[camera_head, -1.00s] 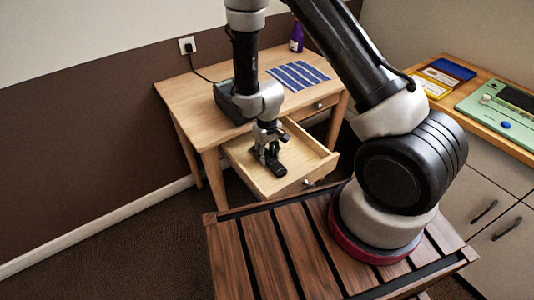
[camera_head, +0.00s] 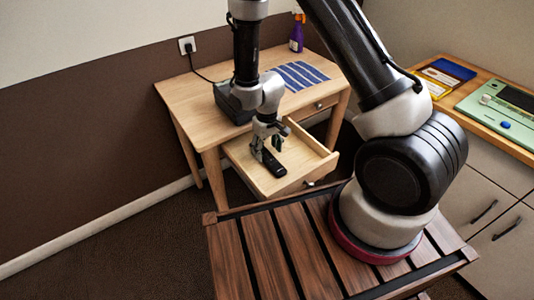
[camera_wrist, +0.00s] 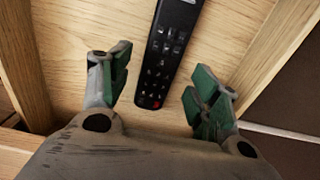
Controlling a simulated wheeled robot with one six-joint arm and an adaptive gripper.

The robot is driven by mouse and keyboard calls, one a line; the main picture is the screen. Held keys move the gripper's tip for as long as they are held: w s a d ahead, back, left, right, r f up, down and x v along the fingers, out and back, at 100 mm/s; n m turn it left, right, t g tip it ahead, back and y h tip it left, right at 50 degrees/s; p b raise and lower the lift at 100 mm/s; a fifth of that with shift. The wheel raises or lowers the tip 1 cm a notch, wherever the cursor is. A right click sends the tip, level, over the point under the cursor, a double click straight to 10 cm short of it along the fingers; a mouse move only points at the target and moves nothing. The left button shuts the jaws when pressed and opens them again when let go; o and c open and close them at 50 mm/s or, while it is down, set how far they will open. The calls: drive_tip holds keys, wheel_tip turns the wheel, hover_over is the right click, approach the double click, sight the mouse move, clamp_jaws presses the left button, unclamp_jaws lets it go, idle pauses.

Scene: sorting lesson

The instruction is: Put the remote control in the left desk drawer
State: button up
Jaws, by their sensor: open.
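The black remote control (camera_head: 273,163) lies on the floor of the open left desk drawer (camera_head: 300,177). In the wrist view the remote control (camera_wrist: 166,52) lies between and beyond the two green-padded fingers, apart from both. My gripper (camera_head: 267,147) is open and empty, a little above the remote. In the wrist view my gripper (camera_wrist: 160,95) shows its fingers spread wide. The drawer (camera_wrist: 85,25) shows its bare wooden floor and side walls there. The top end of the remote is cut off by the wrist view's edge.
The wooden desk (camera_head: 190,92) carries a dark box (camera_head: 228,105), a blue striped mat (camera_head: 298,75) and a purple bottle (camera_head: 296,38). A second drawer (camera_head: 318,106) is shut at right. A side counter (camera_head: 452,103) holds a green board and trays.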

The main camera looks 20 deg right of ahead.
wheel_tip(320, 180, up, 10)
wheel_tip(320, 180, up, 14)
drive_tip(key=f+m+t, duration=0.1)
hover_over(267, 156)
drive_tip(key=s+d, duration=0.1)
drive_tip(key=d, duration=0.5)
drive_tip(key=s+d+r+m+t, duration=0.1)
drive_tip(key=s+d+r, duration=0.4)
drive_tip(key=s+r, duration=0.4)
drive_tip(key=s+d+r+m+t, duration=0.1)
drive_tip(key=s+d+r+t, duration=0.1)
drive_tip(key=s+d+r, duration=0.4)
drive_tip(key=s+r, duration=0.2)
drive_tip(key=s, duration=0.2)
drive_tip(key=shift+s+r+m, duration=0.25)
drive_tip(key=shift+r+m, duration=0.05)
drive_tip(key=shift+r, duration=0.1)
